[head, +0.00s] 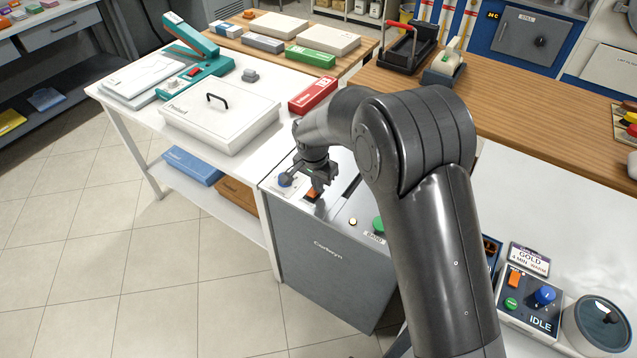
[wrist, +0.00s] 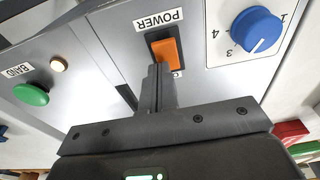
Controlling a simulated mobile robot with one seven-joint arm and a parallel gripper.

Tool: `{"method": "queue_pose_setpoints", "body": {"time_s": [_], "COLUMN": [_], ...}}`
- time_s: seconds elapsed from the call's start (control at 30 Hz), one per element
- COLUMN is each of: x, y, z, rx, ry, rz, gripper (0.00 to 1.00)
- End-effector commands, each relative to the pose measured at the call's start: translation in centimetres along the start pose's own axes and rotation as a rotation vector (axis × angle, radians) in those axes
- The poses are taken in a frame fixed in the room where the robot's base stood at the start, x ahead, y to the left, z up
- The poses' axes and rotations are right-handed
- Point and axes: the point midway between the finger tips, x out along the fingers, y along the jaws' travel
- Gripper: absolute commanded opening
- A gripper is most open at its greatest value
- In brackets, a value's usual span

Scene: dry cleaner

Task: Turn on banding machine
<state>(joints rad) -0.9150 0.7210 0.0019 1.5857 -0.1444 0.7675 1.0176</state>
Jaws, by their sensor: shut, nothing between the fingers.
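The banding machine (head: 325,262) is a grey cabinet with "Corbeyn" on its front and controls on its light top. An orange POWER rocker switch (wrist: 166,52) sits in a black frame; it also shows in the head view (head: 312,194). A blue numbered knob (wrist: 256,30) is to its right and a green BAND button (wrist: 31,94) to its left.
A white table (head: 150,112) at left holds a white lidded box (head: 222,112), a teal press (head: 198,50) and a red box (head: 313,94). Another device (head: 530,308) reading IDLE, with its own orange switch, stands at right. Tiled floor is clear at front left.

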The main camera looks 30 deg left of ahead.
Motion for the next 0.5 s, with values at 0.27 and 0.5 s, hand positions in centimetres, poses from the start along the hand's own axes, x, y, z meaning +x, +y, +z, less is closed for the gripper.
{"method": "queue_pose_setpoints", "body": {"time_s": [0.27,0.5], "x": [-1.3,-6.1], "y": [-0.1,-0.1], "z": [-0.5,-2.1], "rx": [0.001,0.001], "ry": [0.003,0.003], "rz": [-0.003,-0.004], "gripper": [0.0,0.0]}}
